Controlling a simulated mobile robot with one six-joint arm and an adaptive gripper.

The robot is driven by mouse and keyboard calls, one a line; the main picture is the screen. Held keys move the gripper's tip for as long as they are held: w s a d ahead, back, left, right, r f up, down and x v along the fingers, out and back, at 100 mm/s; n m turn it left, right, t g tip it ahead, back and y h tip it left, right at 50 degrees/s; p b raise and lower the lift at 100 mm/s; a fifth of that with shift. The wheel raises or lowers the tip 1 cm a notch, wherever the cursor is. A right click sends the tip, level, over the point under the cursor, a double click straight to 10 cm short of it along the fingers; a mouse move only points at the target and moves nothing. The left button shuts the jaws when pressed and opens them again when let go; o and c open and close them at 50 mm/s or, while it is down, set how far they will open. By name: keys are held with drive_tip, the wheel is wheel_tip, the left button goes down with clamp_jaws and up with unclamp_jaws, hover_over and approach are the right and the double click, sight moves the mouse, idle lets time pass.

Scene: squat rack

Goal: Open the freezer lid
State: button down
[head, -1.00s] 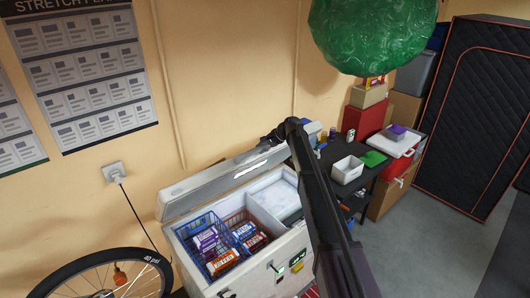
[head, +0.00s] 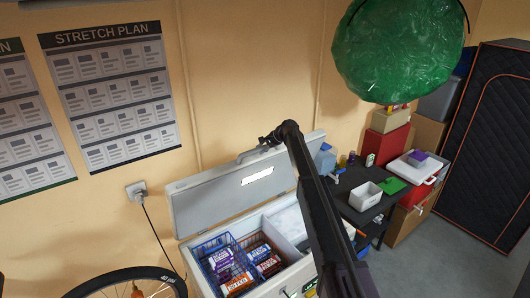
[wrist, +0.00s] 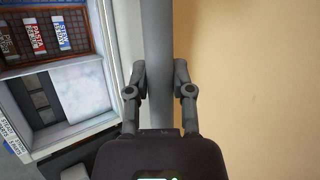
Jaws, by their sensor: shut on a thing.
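The white chest freezer (head: 301,275) stands against the wall with its lid (head: 215,198) raised steeply, its inner face with a white label toward me. Inside are wire baskets with several coloured packs and a frosted white compartment (head: 290,225). The exact contact at the fingertips is hard to see. My arm hides the freezer's right part.
A green ball (head: 400,50) hangs at the upper right. A black table (head: 350,208) with a white bin (head: 366,196) stands right of the freezer. A bicycle wheel (head: 125,283) is at the lower left. Grey floor is open at the right.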

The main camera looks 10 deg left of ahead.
drive_tip(key=shift+w+a+r, duration=0.1)
drive_tip(key=shift+w+a, duration=0.05)
drive_tip(key=shift+a, duration=0.1)
drive_tip(key=shift+c, duration=2.4)
unclamp_jaws()
drive_tip(key=shift+d, duration=0.15)
